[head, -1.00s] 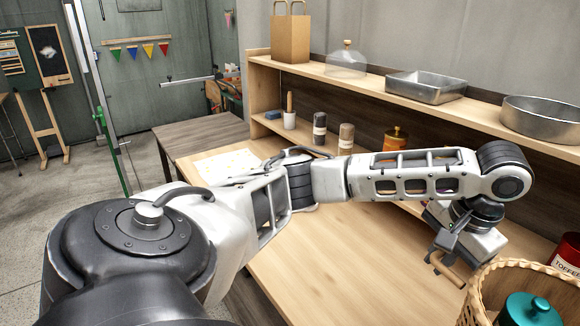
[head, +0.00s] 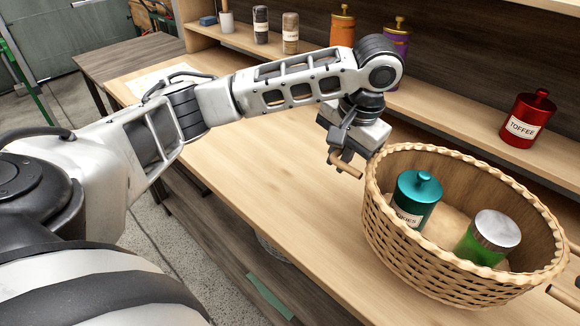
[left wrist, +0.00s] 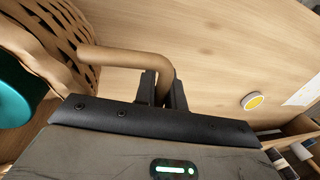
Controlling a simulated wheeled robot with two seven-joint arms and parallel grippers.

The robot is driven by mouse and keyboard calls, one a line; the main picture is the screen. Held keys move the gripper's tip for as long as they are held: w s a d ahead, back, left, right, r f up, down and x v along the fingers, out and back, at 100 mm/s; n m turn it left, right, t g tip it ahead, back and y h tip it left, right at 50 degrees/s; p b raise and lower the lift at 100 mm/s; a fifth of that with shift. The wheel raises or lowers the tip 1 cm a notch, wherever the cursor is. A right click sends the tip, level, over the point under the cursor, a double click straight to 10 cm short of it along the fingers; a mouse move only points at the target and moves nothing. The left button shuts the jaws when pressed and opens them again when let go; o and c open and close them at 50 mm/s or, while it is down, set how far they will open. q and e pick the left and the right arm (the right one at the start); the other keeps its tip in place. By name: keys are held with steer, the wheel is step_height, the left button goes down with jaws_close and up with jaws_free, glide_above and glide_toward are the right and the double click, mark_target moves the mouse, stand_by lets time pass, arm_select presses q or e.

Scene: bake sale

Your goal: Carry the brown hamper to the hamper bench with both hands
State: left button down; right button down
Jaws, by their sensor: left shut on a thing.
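The brown hamper (head: 425,255) is a woven wicker basket at the right of the head view, upright on or just above the wooden counter; its underside is hard to judge. A teal canister (head: 417,198) and a green jar with a silver lid (head: 487,240) stand inside it. My left gripper (head: 345,160) is shut on the hamper's left wooden handle (head: 349,169). In the left wrist view the handle (left wrist: 120,58) runs between the fingers (left wrist: 162,88). The right handle (head: 566,298) is at the right picture edge, with a small dark part beside it, perhaps my right gripper (head: 577,282).
A red toffee canister (head: 527,118) stands on the shelf (head: 450,118) behind the hamper, with orange (head: 342,27) and purple (head: 396,42) canisters further left. A darker table (head: 125,62) stands at the far left end.

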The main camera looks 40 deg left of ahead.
arm_select(q)
steer(key=shift+a, duration=0.1)
arm_select(e)
steer(key=shift+d, duration=0.1)
arm_select(q)
steer(key=shift+f, duration=0.15)
arm_select(e)
steer(key=shift+f, duration=0.2)
